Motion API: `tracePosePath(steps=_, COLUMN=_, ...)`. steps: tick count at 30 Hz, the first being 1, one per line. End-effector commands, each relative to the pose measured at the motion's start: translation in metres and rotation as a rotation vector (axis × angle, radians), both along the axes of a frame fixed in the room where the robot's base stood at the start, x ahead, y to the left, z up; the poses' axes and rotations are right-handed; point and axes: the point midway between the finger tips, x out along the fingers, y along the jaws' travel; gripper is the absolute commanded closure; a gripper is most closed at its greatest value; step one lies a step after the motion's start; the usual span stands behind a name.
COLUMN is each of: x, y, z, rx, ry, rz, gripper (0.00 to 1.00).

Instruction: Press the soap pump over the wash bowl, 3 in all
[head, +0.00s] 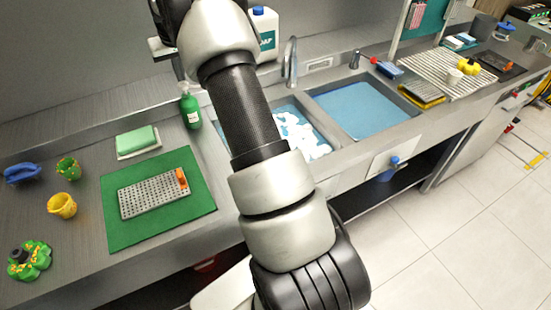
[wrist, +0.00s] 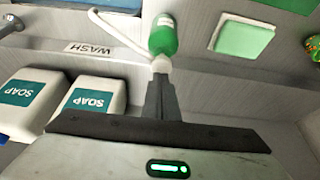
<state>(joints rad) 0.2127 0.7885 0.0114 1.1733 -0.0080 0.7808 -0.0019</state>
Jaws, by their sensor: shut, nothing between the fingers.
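The green soap pump bottle (head: 190,112) stands on the counter behind and left of the suds-filled wash basin (head: 283,104) in the head view. In the wrist view the green bottle (wrist: 162,40) shows upside down at top centre, its pale pump top towards my fingers. My gripper (wrist: 160,82) is shut and empty, its fingertips right at the pump top. I cannot tell whether they touch it.
A green sponge (head: 137,141) lies left of the bottle. A blue second basin (head: 358,105) is to the right.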

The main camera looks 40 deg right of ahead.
Motion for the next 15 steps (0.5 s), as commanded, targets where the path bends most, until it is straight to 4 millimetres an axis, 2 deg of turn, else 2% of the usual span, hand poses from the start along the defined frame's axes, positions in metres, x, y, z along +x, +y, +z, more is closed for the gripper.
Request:
tracePosePath(steps=7, x=0.000, y=0.000, z=0.005, rx=0.000, ry=-0.001, rz=0.000, gripper=1.00)
tracePosePath(steps=15, x=0.000, y=0.000, z=0.032, rx=0.000, ry=-0.001, rz=0.000, gripper=1.00)
